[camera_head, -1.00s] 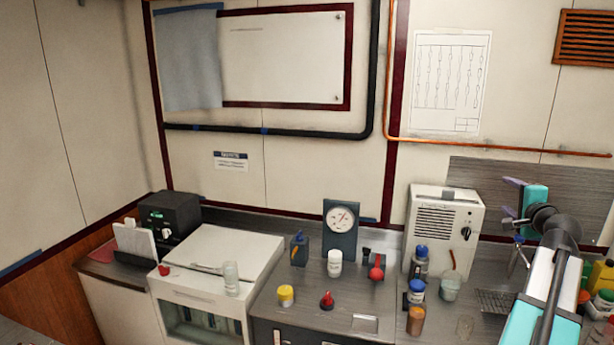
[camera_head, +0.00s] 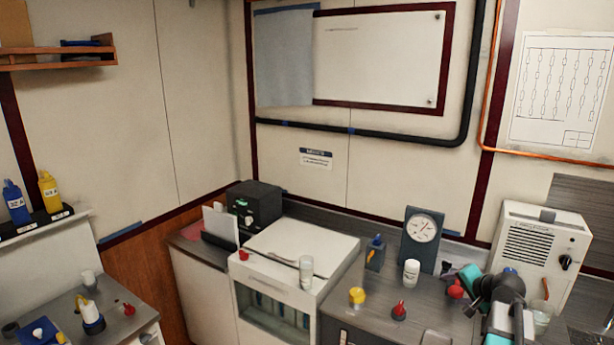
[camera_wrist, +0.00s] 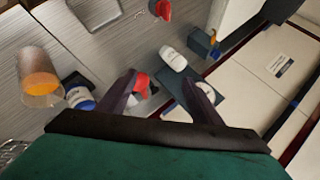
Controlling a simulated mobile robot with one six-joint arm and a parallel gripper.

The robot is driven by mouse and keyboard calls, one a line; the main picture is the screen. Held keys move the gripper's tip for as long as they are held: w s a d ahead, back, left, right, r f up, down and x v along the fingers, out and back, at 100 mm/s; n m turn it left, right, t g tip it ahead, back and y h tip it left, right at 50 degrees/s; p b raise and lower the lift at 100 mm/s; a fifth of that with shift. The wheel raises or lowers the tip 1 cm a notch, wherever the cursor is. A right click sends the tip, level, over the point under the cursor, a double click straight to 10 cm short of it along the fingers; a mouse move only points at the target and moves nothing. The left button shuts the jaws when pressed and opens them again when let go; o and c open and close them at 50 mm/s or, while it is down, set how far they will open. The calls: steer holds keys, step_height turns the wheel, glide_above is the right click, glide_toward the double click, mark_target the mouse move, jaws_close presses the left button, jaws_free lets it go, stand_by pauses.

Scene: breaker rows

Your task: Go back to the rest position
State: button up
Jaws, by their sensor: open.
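My gripper (camera_wrist: 168,92) shows in the wrist view with its two dark fingers spread apart and nothing held between them. A red-topped item (camera_wrist: 141,82) shows beyond the fingers, partly hidden by the left one. In the head view my arm (camera_head: 502,300) is folded at the lower right, in front of the white box with a vent (camera_head: 540,235). The fingertips are too small and crowded there to make out clearly.
The counter holds a white jar (camera_head: 411,272), a yellow-capped jar (camera_head: 357,297), a red item (camera_head: 399,311) and a round dial gauge (camera_head: 422,232). A glass (camera_head: 306,272) stands on the white cabinet (camera_head: 300,246). Blue and yellow bottles (camera_head: 16,203) stand at the left.

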steer(key=s+a+f+n+g+y, duration=0.1)
steer(key=s+a+f+n+g, duration=0.15)
steer(key=a+f, duration=0.7)
steer(key=s+a+f+n+g+y, duration=0.1)
steer(key=a+f+n+g, duration=0.4)
steer(key=a, duration=0.7)
steer(key=s+a+f+n+g+h, duration=0.2)
steer(key=s+a+f+n, duration=0.4)
steer(key=s+a+f, duration=0.7)
steer(key=s+f+g+b, duration=0.2)
steer(key=s+f+b, duration=0.6)
steer(key=f, duration=0.6)
steer(key=s+f+g+b, duration=0.1)
steer(key=s+f+b, duration=0.7)
steer(key=f, duration=0.6)
steer(key=s+a+f+g+b, duration=0.1)
steer(key=s+f+g+b, duration=0.1)
steer(key=s+f+b, duration=0.6)
steer(key=shift+f+g+b, duration=0.35)
steer(key=shift+f+b, duration=0.35)
steer(key=shift+f, duration=2.85)
steer(key=shift+o, duration=0.2)
steer(key=shift+m, duration=0.25)
